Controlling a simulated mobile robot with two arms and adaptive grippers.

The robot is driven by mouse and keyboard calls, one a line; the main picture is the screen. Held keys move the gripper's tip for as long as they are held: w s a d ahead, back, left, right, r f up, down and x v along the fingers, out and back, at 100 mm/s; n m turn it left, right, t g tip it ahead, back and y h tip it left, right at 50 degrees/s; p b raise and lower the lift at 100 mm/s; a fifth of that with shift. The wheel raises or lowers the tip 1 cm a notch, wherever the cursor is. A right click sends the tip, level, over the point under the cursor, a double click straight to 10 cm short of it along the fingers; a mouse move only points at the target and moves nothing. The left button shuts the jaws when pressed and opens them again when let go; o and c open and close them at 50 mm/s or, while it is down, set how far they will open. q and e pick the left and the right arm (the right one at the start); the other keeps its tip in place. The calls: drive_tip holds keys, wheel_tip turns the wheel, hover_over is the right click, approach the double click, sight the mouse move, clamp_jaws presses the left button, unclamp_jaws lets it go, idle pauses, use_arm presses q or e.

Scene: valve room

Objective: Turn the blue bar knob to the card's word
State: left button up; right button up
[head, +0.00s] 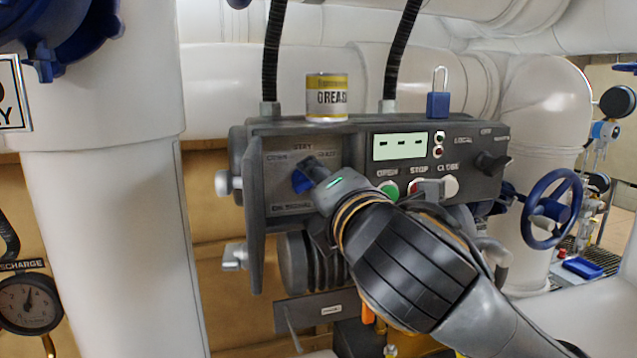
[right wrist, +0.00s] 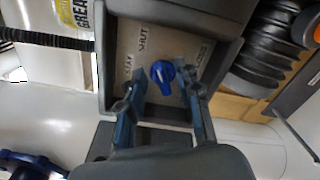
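The blue bar knob (head: 302,181) sits on a grey plate (head: 286,208) on the left face of a dark control box. The plate has words around the knob; STAY is above it, other words are partly hidden or blurred. In the right wrist view the knob (right wrist: 162,73) shows near STAY and SHUT. My right gripper (right wrist: 160,88) is open, one finger on each side of the knob with gaps visible. In the head view my right arm hides part of the knob and plate. My left gripper is not in view. I cannot make out a card's word.
A grease can (head: 327,98) and blue padlock (head: 438,104) stand on the box. Right of the plate are a display (head: 399,146), push buttons (head: 389,190) and a black selector (head: 492,163). A blue handwheel (head: 552,209) is at right, a white pipe (head: 110,200) at left.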

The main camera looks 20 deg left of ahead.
drive_tip(key=v, duration=1.2)
